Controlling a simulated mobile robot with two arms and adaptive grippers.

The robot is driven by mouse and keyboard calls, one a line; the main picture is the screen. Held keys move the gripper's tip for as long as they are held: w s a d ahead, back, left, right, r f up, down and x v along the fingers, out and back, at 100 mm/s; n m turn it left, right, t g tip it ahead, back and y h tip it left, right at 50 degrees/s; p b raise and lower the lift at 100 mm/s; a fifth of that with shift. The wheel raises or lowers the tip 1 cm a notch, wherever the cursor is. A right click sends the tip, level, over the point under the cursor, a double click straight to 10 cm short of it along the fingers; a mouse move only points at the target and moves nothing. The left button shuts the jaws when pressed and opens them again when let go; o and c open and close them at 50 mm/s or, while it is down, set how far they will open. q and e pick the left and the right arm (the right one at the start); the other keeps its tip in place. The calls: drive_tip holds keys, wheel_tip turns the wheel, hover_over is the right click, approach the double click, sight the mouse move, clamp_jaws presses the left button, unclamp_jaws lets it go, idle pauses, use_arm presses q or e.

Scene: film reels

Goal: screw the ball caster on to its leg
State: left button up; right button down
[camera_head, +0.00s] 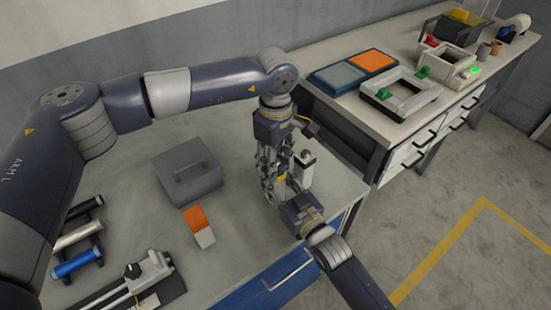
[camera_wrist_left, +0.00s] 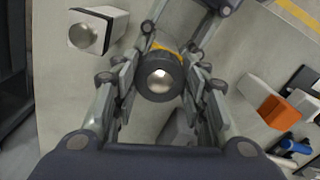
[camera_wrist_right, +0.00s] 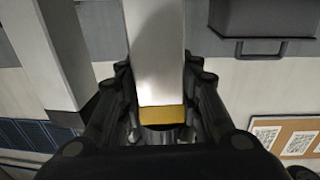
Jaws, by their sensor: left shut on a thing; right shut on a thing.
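The ball caster (camera_wrist_left: 158,80), a dark round housing with a silver ball, sits between the fingers of my left gripper (camera_wrist_left: 160,88), which is shut on it. A yellow band shows just behind the housing. A pale square leg (camera_wrist_right: 155,45) with a yellow band at its end lies between the fingers of my right gripper (camera_wrist_right: 163,130), which is shut on it. In the head view, my left gripper (camera_head: 270,180) comes from above and my right gripper (camera_head: 285,188) from the lower right, and they meet closely. The joint is mostly hidden there; I cannot tell how far the caster is on.
Beside the grippers stands another pale leg (camera_head: 306,168) with a dark end and silver ball. A grey box with a handle (camera_head: 187,172), an orange-and-white block (camera_head: 199,226) and racked cylinders (camera_head: 77,238) are on the table. The bench (camera_head: 345,128) behind holds trays and frames.

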use_arm(q)
drive_tip(key=m, duration=0.5)
drive_tip(key=shift+m, duration=0.3)
drive_tip(key=m, duration=0.5)
drive_tip(key=shift+a, duration=0.1)
drive_tip(key=m, duration=0.5)
drive_tip(key=shift+m, duration=0.4)
drive_tip(key=m, duration=0.4)
drive_tip(key=shift+w+m, duration=0.1)
drive_tip(key=shift+m, duration=0.2)
drive_tip(key=o, duration=1.1)
drive_tip(key=shift+c, duration=0.2)
